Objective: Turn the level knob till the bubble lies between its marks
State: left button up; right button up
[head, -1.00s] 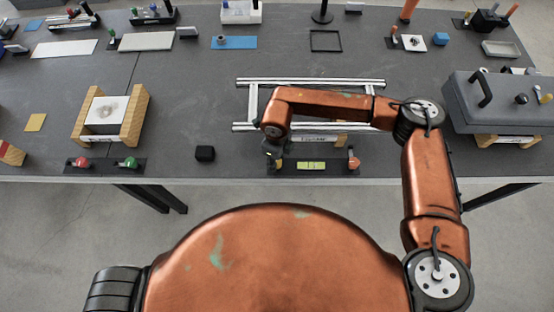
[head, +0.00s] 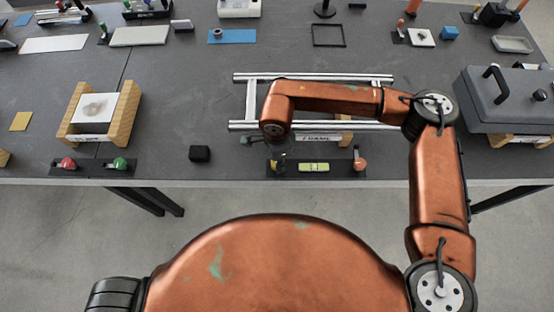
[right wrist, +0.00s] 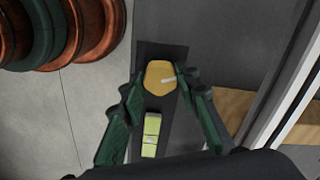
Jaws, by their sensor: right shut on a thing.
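The level is a dark strip (head: 337,168) at the table's front edge, with a yellow-green vial (head: 314,167) in its middle. The vial also shows in the right wrist view (right wrist: 151,135); I cannot tell exactly where its bubble lies against the marks. A yellow knob (right wrist: 160,78) with a pale line on top sits at one end of the strip. My right gripper (right wrist: 160,75) is shut on this knob, one green finger on each side. In the head view my wrist mostly hides that knob. A red-orange knob (head: 360,162) stands at the strip's other end. My left gripper is out of view.
A silver rail frame (head: 243,125) lies just behind the level. A black block (head: 200,153) sits to the left, beside a strip with a red knob (head: 68,164) and a green knob (head: 121,163). A grey case (head: 505,100) stands at the right.

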jog(key=shift+n+b, duration=0.3)
jog(key=shift+n, duration=0.2)
jog(key=o, duration=1.2)
jog(key=shift+c, duration=0.2)
notch_tip(320, 180, up, 12)
dwell(0.4)
